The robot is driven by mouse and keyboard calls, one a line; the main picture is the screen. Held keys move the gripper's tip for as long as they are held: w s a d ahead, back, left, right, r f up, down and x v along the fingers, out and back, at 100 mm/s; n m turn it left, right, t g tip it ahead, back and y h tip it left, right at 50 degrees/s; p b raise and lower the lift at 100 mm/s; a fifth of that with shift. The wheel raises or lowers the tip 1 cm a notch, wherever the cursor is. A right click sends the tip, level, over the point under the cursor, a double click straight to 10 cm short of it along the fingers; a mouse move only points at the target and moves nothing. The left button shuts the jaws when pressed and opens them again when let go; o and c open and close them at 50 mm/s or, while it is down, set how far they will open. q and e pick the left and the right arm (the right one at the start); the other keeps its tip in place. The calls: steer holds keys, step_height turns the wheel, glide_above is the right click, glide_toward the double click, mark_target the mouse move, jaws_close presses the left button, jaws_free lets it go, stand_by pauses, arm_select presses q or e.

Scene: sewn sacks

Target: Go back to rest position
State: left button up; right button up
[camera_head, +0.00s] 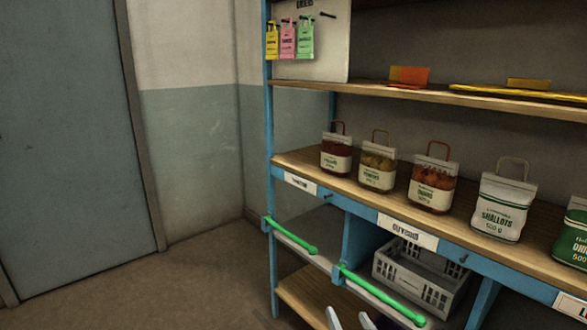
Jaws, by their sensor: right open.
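The tips of my right gripper (350,317) show at the bottom edge, right of centre. Its two pale fingers stand apart with nothing seen between them. The rest of that gripper and its arm are cut off by the frame. The fingers are in front of the lower part of the blue rack, below a green bar handle (383,296). My left gripper is not in view.
On the wooden shelf (330,184) stand several handled sacks, including a white shallots sack (502,206). A grey crate (417,278) sits below. Another green handle (291,236) is at left. Coloured tags (288,40) hang above. The floor (190,285) at left is clear.

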steer(key=s+d+f+n+g+h, duration=0.1)
steer(key=s+d+f+g, duration=0.1)
steer(key=s+f+g, duration=0.5)
steer(key=s+d+f+h, duration=0.1)
steer(key=s+d+f, duration=0.1)
steer(key=s+f, duration=0.6)
steer(key=s+d+f+n+g, duration=0.1)
steer(key=s+d+f+g, duration=0.25)
steer(key=s, duration=0.75)
arm_select(q)
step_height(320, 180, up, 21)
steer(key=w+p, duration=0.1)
steer(key=p, duration=1.7)
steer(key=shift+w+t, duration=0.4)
arm_select(e)
step_height(320, 180, up, 20)
steer(key=w+a, duration=0.1)
steer(key=w, duration=0.1)
steer(key=shift+w+f+t, duration=0.2)
steer(key=shift+w+t, duration=0.1)
steer(key=shift+t, duration=0.15)
steer(key=shift+a, duration=0.1)
